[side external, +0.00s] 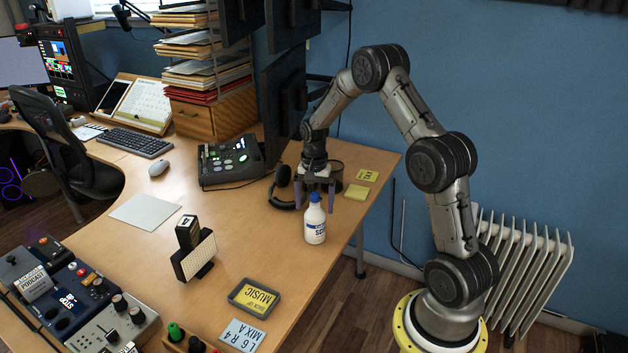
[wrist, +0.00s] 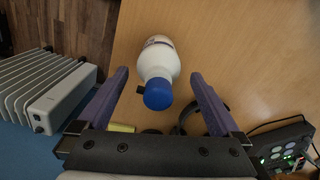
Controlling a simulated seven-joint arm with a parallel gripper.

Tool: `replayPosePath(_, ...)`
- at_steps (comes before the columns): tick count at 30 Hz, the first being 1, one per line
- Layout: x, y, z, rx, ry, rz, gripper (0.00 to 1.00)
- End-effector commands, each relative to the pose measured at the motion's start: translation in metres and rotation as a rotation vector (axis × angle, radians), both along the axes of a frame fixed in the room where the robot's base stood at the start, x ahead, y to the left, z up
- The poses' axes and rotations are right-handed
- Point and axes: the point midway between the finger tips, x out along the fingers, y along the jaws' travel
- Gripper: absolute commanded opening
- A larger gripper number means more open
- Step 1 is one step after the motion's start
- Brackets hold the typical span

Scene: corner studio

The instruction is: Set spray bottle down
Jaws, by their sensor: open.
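The spray bottle (side external: 315,220) is white with a blue cap and a printed label. It stands upright on the wooden desk (side external: 250,260) near its right edge. In the wrist view the bottle (wrist: 159,66) lies ahead of and between the two finger lines, with its blue cap nearest me. My gripper (side external: 317,198) is open, with purple fingers pointing down, just behind the bottle in the side view. In the wrist view my gripper (wrist: 158,85) has wide gaps on both sides of the bottle, and neither finger touches it.
Black headphones (side external: 283,188) and a dark round container (side external: 335,175) are close to my gripper. Yellow notes (side external: 357,192) lie to the right. A mixer (side external: 230,162) stands behind left, and a small light panel (side external: 195,255) stands front left. The desk's right edge is near.

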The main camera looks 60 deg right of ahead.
Motion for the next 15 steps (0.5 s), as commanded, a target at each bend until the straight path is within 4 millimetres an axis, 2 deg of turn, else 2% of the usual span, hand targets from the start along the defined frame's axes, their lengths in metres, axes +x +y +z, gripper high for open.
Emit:
replayPosePath(1, 0.003, -0.001, 0.014, -0.004, -0.007, 0.0, 1.0)
replayPosePath(3, 0.003, -0.001, 0.03, -0.003, -0.005, 0.0, 1.0)
replayPosePath(9, 0.003, -0.001, 0.069, -0.002, -0.004, 0.0, 1.0)
replayPosePath(15, 0.003, -0.001, 0.092, -0.001, -0.002, 0.0, 1.0)
